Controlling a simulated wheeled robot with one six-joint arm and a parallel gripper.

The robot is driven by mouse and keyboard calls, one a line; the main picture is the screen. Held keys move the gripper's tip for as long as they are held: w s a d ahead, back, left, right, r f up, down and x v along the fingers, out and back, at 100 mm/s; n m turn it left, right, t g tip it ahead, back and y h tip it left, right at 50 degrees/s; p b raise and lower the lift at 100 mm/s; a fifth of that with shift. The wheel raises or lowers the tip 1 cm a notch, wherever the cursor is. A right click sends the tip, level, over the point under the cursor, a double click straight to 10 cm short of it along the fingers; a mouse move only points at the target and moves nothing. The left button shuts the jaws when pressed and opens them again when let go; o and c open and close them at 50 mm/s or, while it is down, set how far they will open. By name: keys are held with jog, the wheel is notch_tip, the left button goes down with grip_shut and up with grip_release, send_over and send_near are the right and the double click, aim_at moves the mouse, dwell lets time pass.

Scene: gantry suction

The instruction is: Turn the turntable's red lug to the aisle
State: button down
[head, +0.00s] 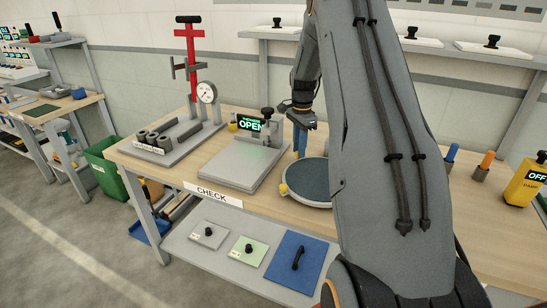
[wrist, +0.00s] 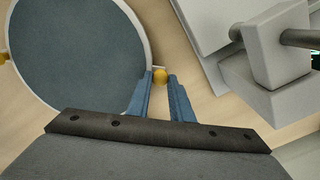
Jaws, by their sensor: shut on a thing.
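The turntable (head: 312,178) is a round dark blue disc with a pale rim on the wooden bench, partly hidden behind my arm in the head view. In the wrist view the turntable (wrist: 75,50) fills the upper left. My gripper (head: 299,154) reaches down at its back edge. In the wrist view my gripper (wrist: 160,82) has its blue fingers on either side of a yellow lug (wrist: 161,75) at the rim and is shut on it. Another yellow lug (wrist: 4,58) shows at the left rim; a yellow lug also shows at the front left in the head view (head: 283,188). No red lug is visible.
A grey fixture (head: 227,164) with a lit OPEN sign (head: 250,125) stands close left of the turntable. A red-handled press (head: 190,60) with a gauge is farther left. A yellow box marked OFF (head: 525,183) is at the right. The bench front edge bears a CHECK label.

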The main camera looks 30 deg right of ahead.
jog(key=d+m+b, duration=0.1)
jog(key=d+m, duration=0.1)
jog(key=d, duration=0.1)
jog(key=shift+s+d, duration=0.2)
jog(key=shift+s+d+m+b, duration=0.25)
jog(key=shift+d+m, duration=0.3)
jog(key=shift+m, duration=0.05)
jog(key=shift+s+d+m+b, duration=0.2)
jog(key=shift+d+m+b, duration=0.05)
jog(key=shift+d+m, duration=0.3)
jog(key=c, duration=1.6)
grip_release()
jog(key=shift+o, duration=0.2)
notch_tip(320, 180, up, 8)
jog(key=b, duration=0.2)
jog(key=shift+s, duration=0.1)
